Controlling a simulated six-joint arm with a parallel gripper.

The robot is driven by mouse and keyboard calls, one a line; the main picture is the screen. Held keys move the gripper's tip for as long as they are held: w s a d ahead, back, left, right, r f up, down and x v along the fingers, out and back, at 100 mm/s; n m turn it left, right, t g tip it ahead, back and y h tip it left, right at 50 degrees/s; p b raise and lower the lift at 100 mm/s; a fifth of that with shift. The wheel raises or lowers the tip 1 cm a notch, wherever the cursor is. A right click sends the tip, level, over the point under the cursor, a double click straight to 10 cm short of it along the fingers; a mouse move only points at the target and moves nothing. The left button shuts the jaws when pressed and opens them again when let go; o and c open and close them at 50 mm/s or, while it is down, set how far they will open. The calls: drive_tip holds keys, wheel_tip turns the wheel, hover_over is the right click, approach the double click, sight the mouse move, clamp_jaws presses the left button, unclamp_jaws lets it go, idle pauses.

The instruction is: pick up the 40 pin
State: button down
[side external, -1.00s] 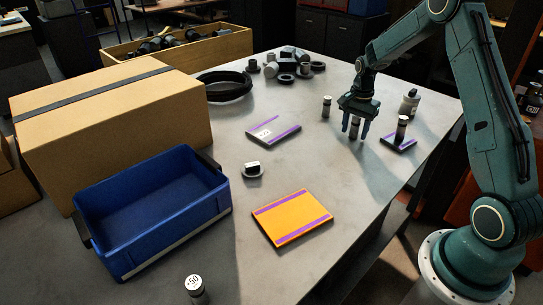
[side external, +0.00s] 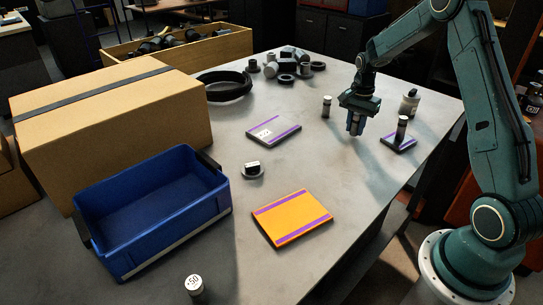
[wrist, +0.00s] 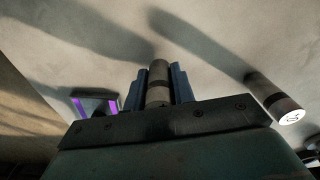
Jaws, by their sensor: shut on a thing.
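My gripper (side external: 355,124) is over the right part of the grey table, pointing down. Its blue fingers are shut on a grey pin with a dark band, which shows between them in the wrist view (wrist: 158,84). The pin is upright along the fingers; its marked end is hidden, so I cannot read its number. Whether its foot touches the table is unclear. Another banded pin (side external: 326,106) stands to the left of my gripper. A third pin (side external: 401,126) stands on a small purple-edged plate (side external: 408,145) to the right. A pin marked 50 (side external: 194,286) stands at the front.
A grey bottle (side external: 409,103) stands behind the small plate. A white-labelled purple-edged plate (side external: 284,138), an orange plate (side external: 290,217) and a small round part (side external: 252,170) lie mid-table. A blue bin (side external: 150,210) and cardboard box (side external: 110,110) fill the left. Black rings and metal parts lie behind.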

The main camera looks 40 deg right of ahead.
wheel_tip(320, 180, up, 19)
idle(0.5)
idle(0.5)
